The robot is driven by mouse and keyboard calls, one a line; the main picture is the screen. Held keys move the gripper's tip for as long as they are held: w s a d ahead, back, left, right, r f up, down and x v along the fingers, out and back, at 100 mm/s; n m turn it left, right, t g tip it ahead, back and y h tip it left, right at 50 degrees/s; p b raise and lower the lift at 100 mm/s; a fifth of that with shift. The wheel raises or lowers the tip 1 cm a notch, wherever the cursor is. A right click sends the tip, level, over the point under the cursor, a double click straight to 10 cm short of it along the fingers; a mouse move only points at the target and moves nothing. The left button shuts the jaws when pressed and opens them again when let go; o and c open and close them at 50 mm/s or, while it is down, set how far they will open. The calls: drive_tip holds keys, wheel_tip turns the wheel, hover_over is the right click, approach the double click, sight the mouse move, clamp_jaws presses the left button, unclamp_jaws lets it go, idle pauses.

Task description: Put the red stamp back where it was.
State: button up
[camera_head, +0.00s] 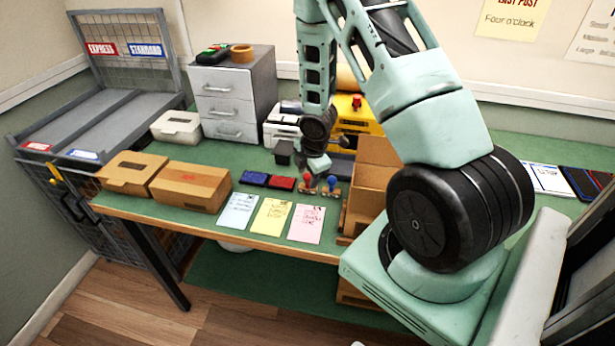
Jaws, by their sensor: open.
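The red stamp (308,181) stands upright at the left of a small wooden holder (321,192) on the green table. The blue stamp (331,184) stands upright just to its right. My gripper (313,167) is open, close above and behind the red stamp. The fingers are small and partly dark here, so I cannot tell whether they touch the stamp. A blue ink pad (255,178) and a red ink pad (283,183) lie left of the holder.
Three paper slips, blue (238,211), yellow (271,216) and pink (306,223), lie along the front edge. Cardboard boxes (190,186) are at the left. A brown cardboard organizer (372,185) stands close right of the holder. Grey drawers (228,103) stand behind.

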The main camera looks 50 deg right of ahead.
drive_tip(key=d+p+v, duration=0.1)
drive_tip(key=v, duration=1)
drive_tip(key=a+r+m, duration=0.1)
drive_tip(key=a+r, duration=0.2)
drive_tip(key=a, duration=0.3)
drive_tip(key=s+a+r+m, duration=0.1)
drive_tip(key=a+r, duration=0.1)
drive_tip(key=a, duration=0.4)
drive_tip(key=a+r+m, duration=0.1)
drive_tip(key=a+r, duration=0.2)
drive_tip(key=a, duration=0.4)
drive_tip(key=s+a+r+m+g, duration=0.1)
drive_tip(key=s+a+r+m, duration=0.1)
drive_tip(key=s+a, duration=0.6)
drive_tip(key=s+a+r+m+g+y, duration=0.1)
drive_tip(key=s+a+r+m, duration=0.1)
drive_tip(key=s+a+r, duration=0.3)
drive_tip(key=s+a, duration=0.4)
drive_tip(key=s, duration=0.1)
drive_tip(key=shift+s+g, duration=0.3)
drive_tip(key=shift+s, duration=0.05)
drive_tip(key=shift+r, duration=0.15)
wheel_tip(320, 180, down, 4)
drive_tip(key=b, duration=0.3)
drive_tip(key=shift+w+b, duration=0.1)
drive_tip(key=shift+b, duration=0.25)
